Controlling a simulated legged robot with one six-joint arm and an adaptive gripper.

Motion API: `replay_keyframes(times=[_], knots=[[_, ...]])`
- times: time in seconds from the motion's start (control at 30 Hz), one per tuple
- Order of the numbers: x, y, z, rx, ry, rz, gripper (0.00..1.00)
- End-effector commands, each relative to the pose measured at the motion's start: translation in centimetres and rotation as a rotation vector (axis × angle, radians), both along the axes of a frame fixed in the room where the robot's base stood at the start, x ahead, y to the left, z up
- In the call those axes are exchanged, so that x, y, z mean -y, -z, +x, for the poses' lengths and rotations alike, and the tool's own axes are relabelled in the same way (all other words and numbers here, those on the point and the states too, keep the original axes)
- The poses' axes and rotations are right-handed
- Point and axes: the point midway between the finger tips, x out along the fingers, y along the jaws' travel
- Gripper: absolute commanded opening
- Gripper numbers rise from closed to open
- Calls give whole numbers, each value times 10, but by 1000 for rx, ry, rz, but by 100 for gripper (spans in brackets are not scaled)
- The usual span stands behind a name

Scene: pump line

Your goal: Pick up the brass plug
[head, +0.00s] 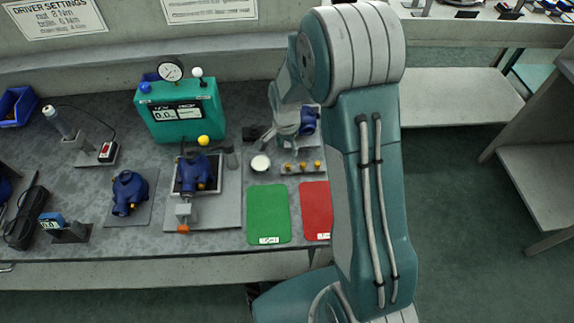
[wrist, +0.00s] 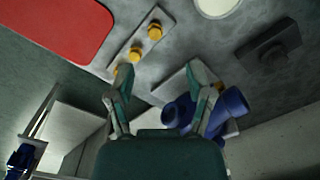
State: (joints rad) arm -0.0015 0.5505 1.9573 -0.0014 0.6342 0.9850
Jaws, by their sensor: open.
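Several small brass plugs stand in a row on a pale strip (head: 303,174). In the head view they are the left plug (head: 287,167), middle plug (head: 302,167) and right plug (head: 317,165). The wrist view shows them at upper left: one (wrist: 155,31), another (wrist: 136,54) and a third (wrist: 122,69), partly behind a finger. My gripper (wrist: 160,78) is open, its fingers apart with nothing held between them. In the head view my gripper is above the bench, just behind the plug strip, and its fingertips are hard to make out.
A blue pump body (head: 308,122) is close behind my gripper. A white round dish (head: 260,164) and dark block (wrist: 270,50) are nearby. Green (head: 268,213) and red (head: 315,208) mats lie in front. A teal gauge box (head: 180,118) stands left.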

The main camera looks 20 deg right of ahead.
Motion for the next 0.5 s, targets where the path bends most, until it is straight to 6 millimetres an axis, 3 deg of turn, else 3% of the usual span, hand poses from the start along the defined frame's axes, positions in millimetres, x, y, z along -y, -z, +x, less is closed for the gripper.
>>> replay_keyframes(times=[0.1,0.27,0.5], knots=[[1,19,-1,-3,1,1,67],[2,31,-1,-1,1,2,67],[1,66,-5,-3,0,1,67]])
